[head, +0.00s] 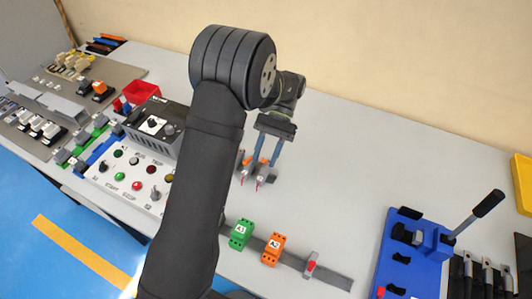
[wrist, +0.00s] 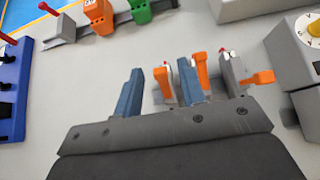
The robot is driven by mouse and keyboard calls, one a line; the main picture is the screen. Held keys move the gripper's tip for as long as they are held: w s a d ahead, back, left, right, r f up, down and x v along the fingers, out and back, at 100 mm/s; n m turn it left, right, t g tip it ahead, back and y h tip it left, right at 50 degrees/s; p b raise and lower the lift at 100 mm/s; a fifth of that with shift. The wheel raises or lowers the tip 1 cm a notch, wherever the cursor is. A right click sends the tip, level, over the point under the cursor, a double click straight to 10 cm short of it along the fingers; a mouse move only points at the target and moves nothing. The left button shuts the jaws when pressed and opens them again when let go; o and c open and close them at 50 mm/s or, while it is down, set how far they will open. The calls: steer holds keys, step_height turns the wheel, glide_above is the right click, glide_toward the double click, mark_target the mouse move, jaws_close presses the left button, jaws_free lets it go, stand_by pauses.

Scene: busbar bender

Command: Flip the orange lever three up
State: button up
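My gripper (head: 264,162) reaches down over a small group of grey switches with orange levers; its two blue fingers are apart. In the wrist view one orange lever (wrist: 165,86) stands upright between the fingers, with a gap on both sides. A second orange lever (wrist: 201,72) stands upright just right of the right finger. A third orange lever (wrist: 260,78) sticks out sideways to the right from its grey switch body (wrist: 231,75). Red tips show on the switches. In the head view the group is partly hidden by my arm. No lever numbers are readable.
A green block (head: 241,233) and an orange block (head: 272,249) sit on a rail in front. A blue bender with a long handle (head: 488,203) stands at right. A control panel (head: 131,180) with buttons is at left. The table behind my gripper is clear.

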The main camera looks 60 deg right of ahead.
steer(key=s+a+r, duration=0.4)
steer(key=s+r, duration=0.6)
steer(key=r, duration=0.1)
steer(key=shift+s+a, duration=0.35)
steer(key=shift+a, duration=0.05)
steer(key=h, duration=1.1)
glide_toward(264, 160)
step_height(264, 160, down, 10)
steer(key=shift+d+f, duration=0.1)
steer(key=shift+d, duration=0.05)
jaws_close()
